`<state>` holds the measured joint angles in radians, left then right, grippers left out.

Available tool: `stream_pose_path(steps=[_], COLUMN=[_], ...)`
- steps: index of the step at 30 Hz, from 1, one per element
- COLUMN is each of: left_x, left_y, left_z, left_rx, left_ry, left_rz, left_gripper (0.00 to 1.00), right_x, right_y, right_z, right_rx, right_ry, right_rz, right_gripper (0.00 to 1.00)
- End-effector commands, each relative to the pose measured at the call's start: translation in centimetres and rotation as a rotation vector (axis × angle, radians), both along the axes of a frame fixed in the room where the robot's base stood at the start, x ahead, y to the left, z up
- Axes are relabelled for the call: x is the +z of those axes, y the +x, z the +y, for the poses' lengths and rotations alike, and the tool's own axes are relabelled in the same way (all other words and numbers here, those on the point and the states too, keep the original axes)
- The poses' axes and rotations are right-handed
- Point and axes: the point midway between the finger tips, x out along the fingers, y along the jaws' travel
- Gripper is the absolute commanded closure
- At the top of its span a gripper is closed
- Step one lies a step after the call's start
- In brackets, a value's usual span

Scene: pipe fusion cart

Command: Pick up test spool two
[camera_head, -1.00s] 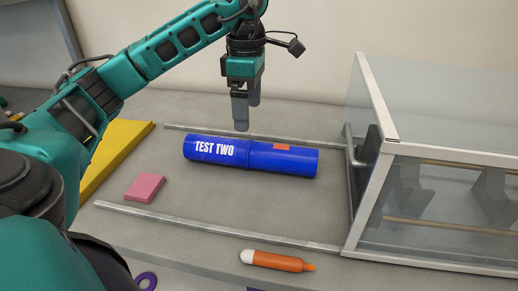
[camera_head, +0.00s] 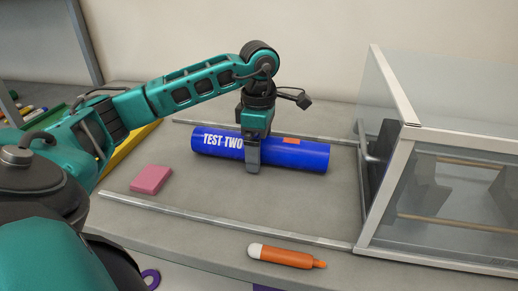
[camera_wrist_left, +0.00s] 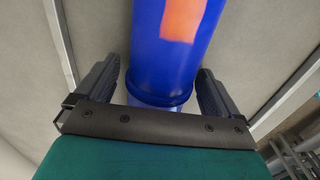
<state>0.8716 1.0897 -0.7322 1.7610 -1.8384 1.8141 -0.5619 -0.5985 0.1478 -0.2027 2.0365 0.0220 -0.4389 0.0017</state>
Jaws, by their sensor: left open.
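Test spool two (camera_head: 292,154) is a blue cylinder with white "TEST TWO" lettering and an orange patch. It lies on its side on the grey table between two metal rails. My left gripper (camera_head: 252,170) is lowered over the middle of the spool in the head view, with one finger in front of it. In the left wrist view the spool (camera_wrist_left: 172,65) runs between the two fingers of my left gripper (camera_wrist_left: 158,90). The fingers are open, one on each side of the spool, with small gaps visible. The right gripper does not show.
A clear, metal-framed enclosure (camera_head: 400,150) stands at the right. A front rail (camera_head: 220,220) and a back rail (camera_head: 190,123) flank the spool. A pink block (camera_head: 151,179), an orange marker (camera_head: 286,257) and a yellow tray (camera_head: 128,148) are nearby.

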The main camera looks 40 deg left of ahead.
Motion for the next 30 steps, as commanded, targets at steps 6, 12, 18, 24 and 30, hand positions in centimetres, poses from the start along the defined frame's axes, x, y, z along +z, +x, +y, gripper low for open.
stream_pose_path(steps=[6,12,18,24,30], left_x=[0.06,0.08,0.09,0.09,0.18], left_y=[0.01,0.01,0.01,0.02,0.04], left_z=[0.03,0.03,0.03,0.03,0.02], left_rx=[0.001,0.001,0.001,0.001,0.001], left_ry=[0.000,0.000,0.000,0.000,0.000], left_rz=[0.000,-0.001,-0.001,-0.001,-0.002], left_gripper=[0.12,0.31,0.50,0.69,0.74], right_x=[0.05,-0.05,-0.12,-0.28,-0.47], right_y=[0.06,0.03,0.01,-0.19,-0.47], right_z=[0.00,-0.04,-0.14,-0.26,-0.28], right_rx=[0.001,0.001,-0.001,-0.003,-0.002], right_ry=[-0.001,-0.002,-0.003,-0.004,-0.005], right_rz=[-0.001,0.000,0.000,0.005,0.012], right_gripper=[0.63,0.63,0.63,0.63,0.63])
